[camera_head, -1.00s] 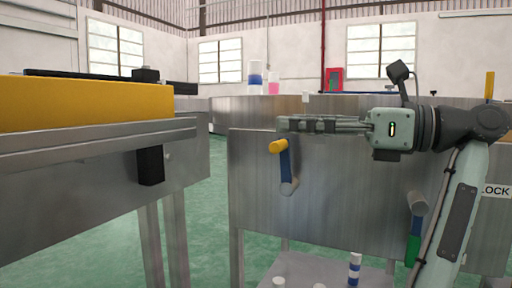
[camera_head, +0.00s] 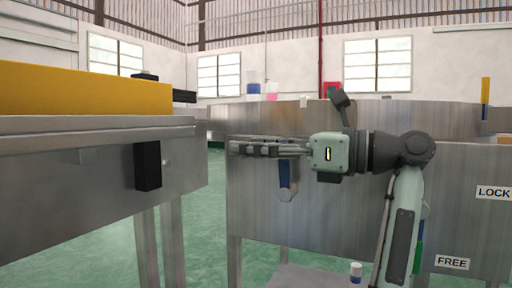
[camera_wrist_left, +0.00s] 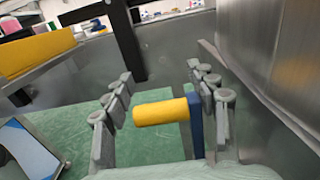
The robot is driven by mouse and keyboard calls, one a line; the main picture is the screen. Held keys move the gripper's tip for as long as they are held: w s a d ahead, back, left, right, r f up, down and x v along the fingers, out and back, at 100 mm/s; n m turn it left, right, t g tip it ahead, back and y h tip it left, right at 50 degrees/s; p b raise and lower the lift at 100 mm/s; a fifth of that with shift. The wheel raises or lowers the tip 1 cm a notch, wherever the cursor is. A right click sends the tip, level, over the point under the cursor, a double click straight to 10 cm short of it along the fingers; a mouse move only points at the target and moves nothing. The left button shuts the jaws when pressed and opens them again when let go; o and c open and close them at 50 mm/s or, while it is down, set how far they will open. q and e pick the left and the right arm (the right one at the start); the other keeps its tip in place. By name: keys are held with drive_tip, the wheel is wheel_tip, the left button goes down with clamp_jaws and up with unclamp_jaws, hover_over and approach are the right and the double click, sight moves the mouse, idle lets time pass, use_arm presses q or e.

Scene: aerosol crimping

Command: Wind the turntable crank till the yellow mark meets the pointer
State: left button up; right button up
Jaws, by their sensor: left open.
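The crank has a blue arm (camera_head: 285,177) on the front of the steel cabinet (camera_head: 330,215). In the head view its yellow handle is hidden behind my left gripper (camera_head: 240,147). In the left wrist view the yellow handle (camera_wrist_left: 160,112) lies between the two open rows of fingers of my left gripper (camera_wrist_left: 165,112), with the blue arm (camera_wrist_left: 196,128) near the right-hand fingers. The fingers do not close on it. The rounded steel rim (camera_head: 400,117) above the cabinet looks like the turntable. I cannot make out a yellow mark meeting a pointer. My right gripper is out of view.
A steel bench with a yellow block (camera_head: 90,92) and a black box (camera_head: 147,166) stands close on the left. LOCK (camera_head: 493,192) and FREE (camera_head: 452,262) labels are at right, beside a green lever (camera_head: 418,245) partly behind my arm. A yellow post (camera_head: 485,90) stands at far right.

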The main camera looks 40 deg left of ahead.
use_arm(q)
drive_tip(key=shift+f, duration=0.1)
clamp_jaws()
drive_tip(key=shift+s, duration=0.1)
idle(0.7)
